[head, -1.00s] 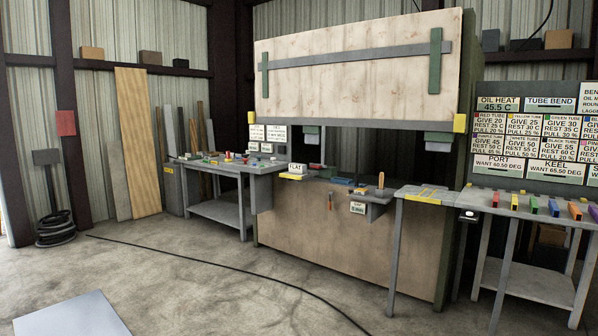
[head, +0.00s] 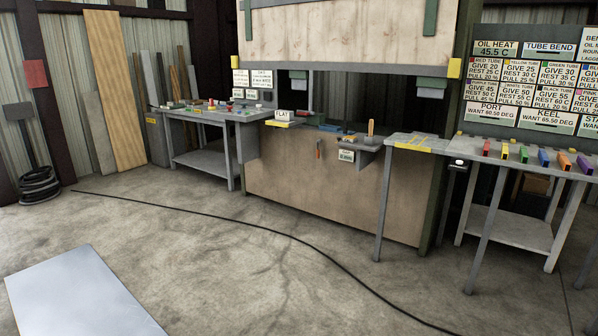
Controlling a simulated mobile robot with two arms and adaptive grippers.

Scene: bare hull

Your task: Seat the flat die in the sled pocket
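A small white block or sign lettered FLAT (head: 284,115) stands at the left end of the press front, above a yellow-edged ledge (head: 281,124). I cannot tell whether it is the flat die or only its label. Between the press sides is a low bed with a small blue piece (head: 330,127) on it. The sled pocket is too small to make out from here. Neither of my grippers is in view.
A bench (head: 212,117) with several small coloured parts stands left of the press. A grey table (head: 410,143) and a rack of coloured tubes (head: 525,155) stand right. A black cable (head: 240,222) crosses the floor. A pale panel (head: 82,292) lies front left.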

